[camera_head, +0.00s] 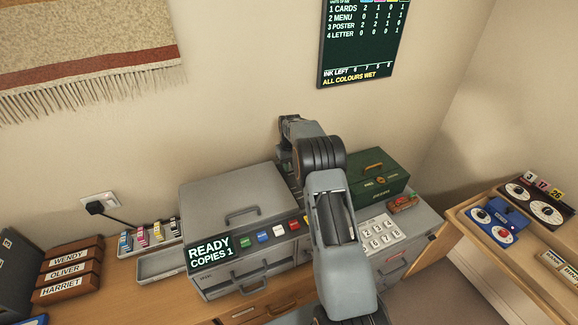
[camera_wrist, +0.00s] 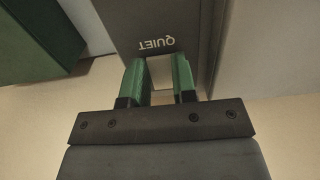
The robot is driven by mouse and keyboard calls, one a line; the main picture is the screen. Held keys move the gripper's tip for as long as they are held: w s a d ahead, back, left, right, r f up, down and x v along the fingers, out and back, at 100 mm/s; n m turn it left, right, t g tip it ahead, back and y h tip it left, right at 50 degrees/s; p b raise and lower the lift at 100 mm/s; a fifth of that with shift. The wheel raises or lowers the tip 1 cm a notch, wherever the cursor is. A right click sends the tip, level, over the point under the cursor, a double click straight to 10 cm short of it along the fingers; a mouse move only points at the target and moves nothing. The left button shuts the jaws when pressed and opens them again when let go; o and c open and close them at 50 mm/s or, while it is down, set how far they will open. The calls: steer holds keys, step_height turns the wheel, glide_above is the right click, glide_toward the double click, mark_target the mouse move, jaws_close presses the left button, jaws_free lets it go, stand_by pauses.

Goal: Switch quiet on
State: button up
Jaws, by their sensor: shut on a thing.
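In the wrist view, a dark grey panel (camera_wrist: 150,20) carries the word QUIET (camera_wrist: 157,42), which appears upside down. My gripper (camera_wrist: 159,70) is right at this label, with its two green fingers on either side of a small pale block (camera_wrist: 160,72). The fingers are shut on this block, which appears to be the quiet switch. Its on or off position cannot be told. In the head view, the grey copier (camera_head: 230,203) has a display (camera_head: 212,247) reading READY COPIES 1. My arm hides the fingertips and the switch there.
A green box (camera_head: 378,177) and a keypad (camera_head: 380,236) are right of my arm. Colored buttons (camera_head: 264,237) line the copier's front. Ink cartridges (camera_head: 150,237) and labelled wooden boxes (camera_head: 70,268) are at left. A side table (camera_head: 510,262) with dials is at right.

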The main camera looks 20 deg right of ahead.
steer(key=shift+c, duration=0.6)
steer(key=shift+w+r+g+p, duration=0.2)
steer(key=shift+g+p, duration=0.3)
steer(key=shift+p, duration=0.4)
steer(key=shift+w+g+p, duration=0.2)
steer(key=shift+g+p, duration=0.4)
steer(key=shift+g, duration=0.5)
steer(key=o, duration=0.9)
step_height(320, 180, up, 3)
steer(key=shift+s+r+b, duration=0.1)
steer(key=shift+b, duration=1)
steer(key=s+a+r+b, duration=0.1)
steer(key=s+r+b, duration=0.1)
steer(key=s+r, duration=0.1)
steer(key=s+a+r+b, duration=0.1)
steer(key=s+r+b, duration=0.1)
steer(key=s, duration=0.4)
steer(key=s+a+r+b, duration=0.1)
steer(key=s+r+b, duration=0.2)
steer(key=s+r, duration=0.1)
steer(key=shift+s+r, duration=0.3)
steer(key=shift+r, duration=0.05)
